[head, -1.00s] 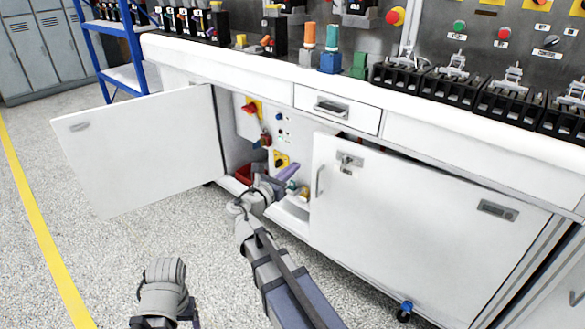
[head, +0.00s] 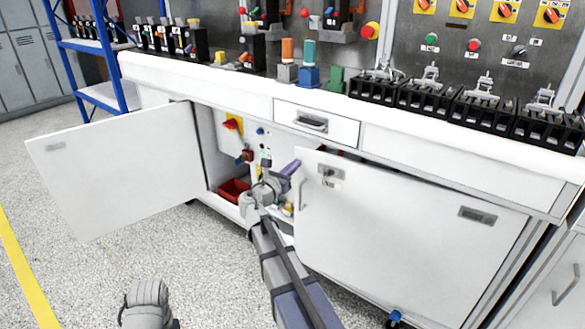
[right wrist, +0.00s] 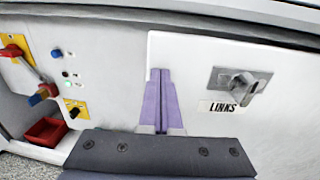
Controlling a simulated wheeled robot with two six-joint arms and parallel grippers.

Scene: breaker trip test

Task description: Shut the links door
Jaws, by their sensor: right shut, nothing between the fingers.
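The links door (head: 405,235) is the white right-hand cabinet door in the head view. It stands ajar, its left edge out from the cabinet and a dark gap along its top. In the right wrist view the door (right wrist: 280,120) shows its LINKS label and a metal latch (right wrist: 238,86). My right gripper (head: 296,164) has purple fingers, shut and empty, at the door's left edge. In the right wrist view the fingers (right wrist: 160,75) overlap the outer face near that edge; I cannot tell whether they touch it. Of my left arm only a grey link shows; its gripper is out of view.
The left cabinet door (head: 120,170) stands wide open. Inside the cabinet are a red bin (head: 234,190) and a red-and-yellow switch (head: 233,125). A shut drawer (head: 316,123) is above. The floor in front is clear.

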